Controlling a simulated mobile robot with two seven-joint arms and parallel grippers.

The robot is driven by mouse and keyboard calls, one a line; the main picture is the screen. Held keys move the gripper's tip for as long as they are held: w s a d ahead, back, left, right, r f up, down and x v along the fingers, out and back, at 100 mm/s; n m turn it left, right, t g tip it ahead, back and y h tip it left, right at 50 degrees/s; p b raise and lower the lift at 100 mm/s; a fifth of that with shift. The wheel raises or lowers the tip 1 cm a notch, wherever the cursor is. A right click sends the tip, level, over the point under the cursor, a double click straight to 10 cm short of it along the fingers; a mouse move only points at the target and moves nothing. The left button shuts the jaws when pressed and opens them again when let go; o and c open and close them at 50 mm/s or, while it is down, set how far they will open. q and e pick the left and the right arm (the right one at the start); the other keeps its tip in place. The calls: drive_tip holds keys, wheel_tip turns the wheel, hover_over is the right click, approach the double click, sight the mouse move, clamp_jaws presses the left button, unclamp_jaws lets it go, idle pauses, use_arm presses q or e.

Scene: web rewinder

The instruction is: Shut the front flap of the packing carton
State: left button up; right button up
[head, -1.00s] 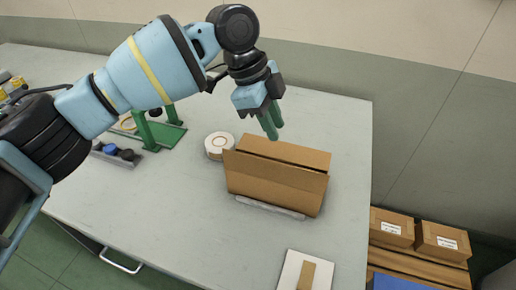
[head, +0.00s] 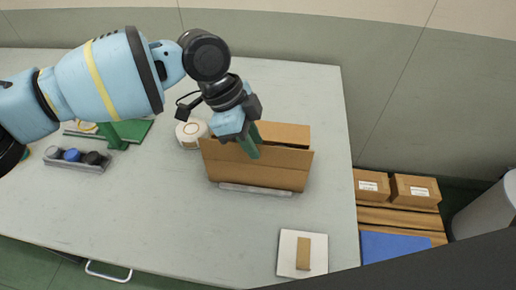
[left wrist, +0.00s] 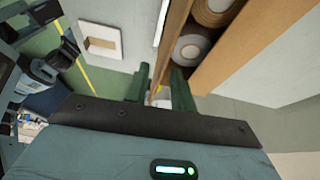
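The brown packing carton (head: 255,178) stands on the grey table. Its front flap (head: 285,158) stands up along the near side. The far part of its top (head: 285,133) is a brown panel, also seen in the left wrist view (left wrist: 245,45). My left gripper (head: 250,142) is at the flap's upper edge, left of its middle. In the left wrist view, its green fingers (left wrist: 160,86) are apart, with the flap's brown edge (left wrist: 174,40) running between them. I cannot tell whether they touch it. White rolls (left wrist: 192,48) show inside the carton. My right gripper is not in view.
A white tape roll (head: 191,133) stands just left of the carton. A grey tray with knobs (head: 78,159) and a green stand (head: 120,133) are farther left. A white plate with a brown strip (head: 287,251) lies in front. Boxes (head: 414,190) stand right of the table.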

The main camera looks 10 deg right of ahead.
sight(258, 162)
use_arm(q)
drive_tip(key=shift+x, duration=1.65)
clamp_jaws()
